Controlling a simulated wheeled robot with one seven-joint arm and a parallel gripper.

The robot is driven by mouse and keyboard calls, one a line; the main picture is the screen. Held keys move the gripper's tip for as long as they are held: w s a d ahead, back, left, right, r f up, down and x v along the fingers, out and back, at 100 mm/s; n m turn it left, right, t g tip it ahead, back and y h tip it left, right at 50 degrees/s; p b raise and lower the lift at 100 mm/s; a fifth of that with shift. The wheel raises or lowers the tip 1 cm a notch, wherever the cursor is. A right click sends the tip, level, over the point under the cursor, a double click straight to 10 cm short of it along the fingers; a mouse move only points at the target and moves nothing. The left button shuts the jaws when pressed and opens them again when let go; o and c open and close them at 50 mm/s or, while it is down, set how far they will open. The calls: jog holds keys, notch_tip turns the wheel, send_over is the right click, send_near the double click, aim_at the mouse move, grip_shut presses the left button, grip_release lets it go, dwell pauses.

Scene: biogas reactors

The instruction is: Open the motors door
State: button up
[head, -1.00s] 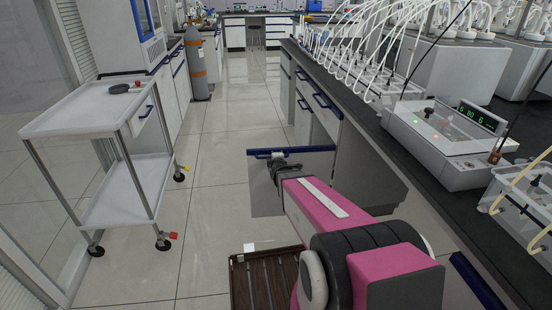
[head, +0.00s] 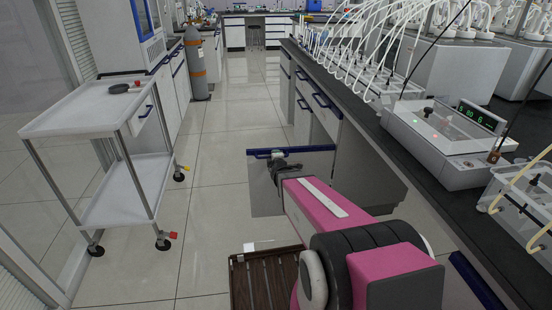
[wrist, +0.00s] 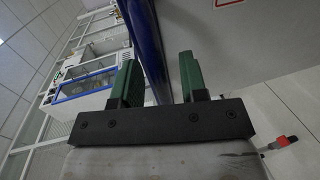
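The motors door appears to be the grey panel (head: 262,190) with a blue handle bar (head: 315,149) along its top, standing out from the right bench into the aisle. My gripper (head: 278,157) is at this bar in the head view. In the wrist view, my gripper's two green fingers (wrist: 158,82) stand apart, with the blue bar (wrist: 142,45) running between them. A gap shows between the bar and the right finger. The pale door face (wrist: 220,40) lies to the right of the bar. My arm hides part of the door in the head view.
A white two-shelf cart (head: 95,112) on casters stands at the left, with a dark round item on top. The tiled aisle (head: 225,130) is clear between cart and bench. The dark bench top (head: 475,215) carries a device with a green display (head: 445,140).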

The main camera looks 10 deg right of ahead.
jog(key=d+v, duration=0.1)
jog(key=v, duration=0.9)
jog(key=shift+s+a, duration=0.2)
jog(key=shift+a, duration=0.25)
jog(key=shift+r, duration=0.1)
jog(key=s+d+r+m+g+h, duration=0.1)
jog(key=s+d+m+g+h, duration=0.25)
jog(key=d+m, duration=0.3)
jog(key=s+d+m+g+h, duration=0.3)
jog(key=d+m+g+h, duration=0.15)
jog(key=m, duration=0.35)
jog(key=s+a+f+m+g+y, duration=0.2)
jog(key=s+a+f+g+y, duration=0.2)
jog(key=s+a+g+y, duration=0.3)
jog(key=s+a+y, duration=0.1)
jog(key=a+y, duration=0.1)
jog(key=a, duration=0.2)
jog(key=shift+s+a+f+g, duration=0.15)
jog(key=shift+s+f+g, duration=0.05)
jog(key=shift+f+g, duration=0.1)
jog(key=shift+o, duration=0.2)
jog(key=shift+a+m, duration=0.1)
jog(key=shift+m, duration=0.15)
